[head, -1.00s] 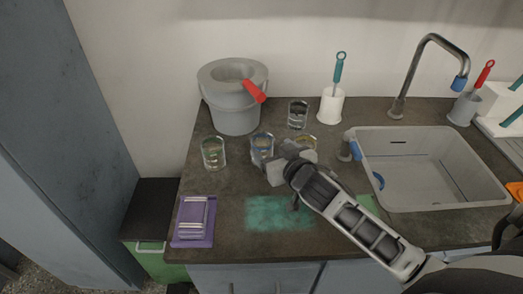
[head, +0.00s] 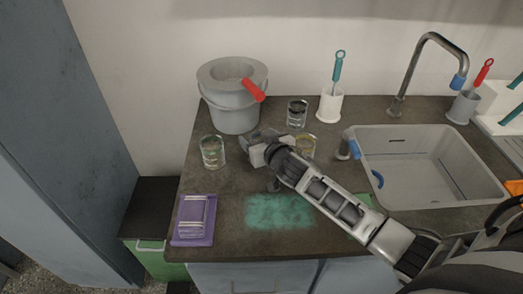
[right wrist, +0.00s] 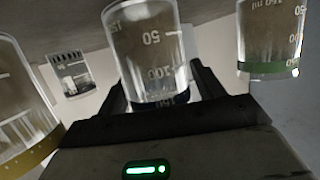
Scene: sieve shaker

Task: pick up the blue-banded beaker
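The blue-banded beaker (right wrist: 148,50) is clear glass with printed marks and a dark bluish band by the gripper. In the head view it is hidden behind my right gripper (head: 258,148), which is at the spot between the green-banded beaker (head: 212,152) and the yellow-banded beaker (head: 306,145). In the right wrist view my right gripper's (right wrist: 158,80) dark fingers stand apart, one on each side of the blue-banded beaker. A grip on it does not show. My left gripper is not in view.
A dark-banded beaker (head: 297,113) stands behind. A grey bucket (head: 235,112) with a red-handled item is at the back left. A brush holder (head: 330,105), a sink (head: 435,195) and a purple tray (head: 192,240) are also there. The teal patch (head: 280,212) area is clear.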

